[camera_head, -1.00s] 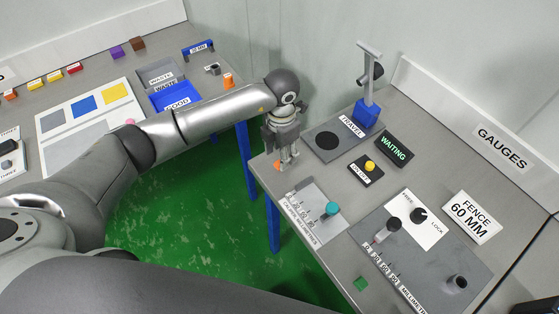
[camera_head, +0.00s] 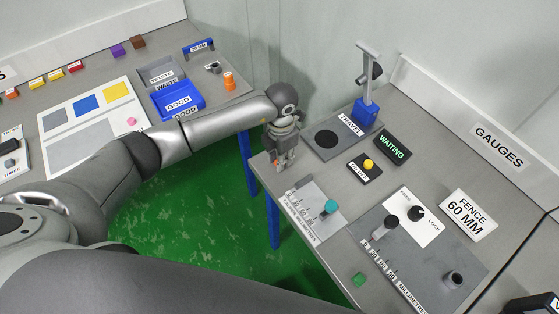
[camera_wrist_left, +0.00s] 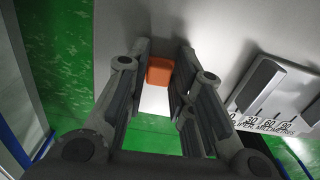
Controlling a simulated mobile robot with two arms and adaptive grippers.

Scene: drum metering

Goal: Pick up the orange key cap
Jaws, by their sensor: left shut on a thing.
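The orange key cap (camera_wrist_left: 160,72) is a small block between the fingertips of my left gripper (camera_wrist_left: 163,75) in the left wrist view. The gripper is shut on it. In the head view my left gripper (camera_head: 281,164) points down at the near left corner of the gauges table (camera_head: 340,183). I cannot tell whether the cap still touches the table. My right gripper is not in view.
A travel stand with a blue base (camera_head: 366,110), a yellow button (camera_head: 368,164) and a waiting sign (camera_head: 393,148) stand behind.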

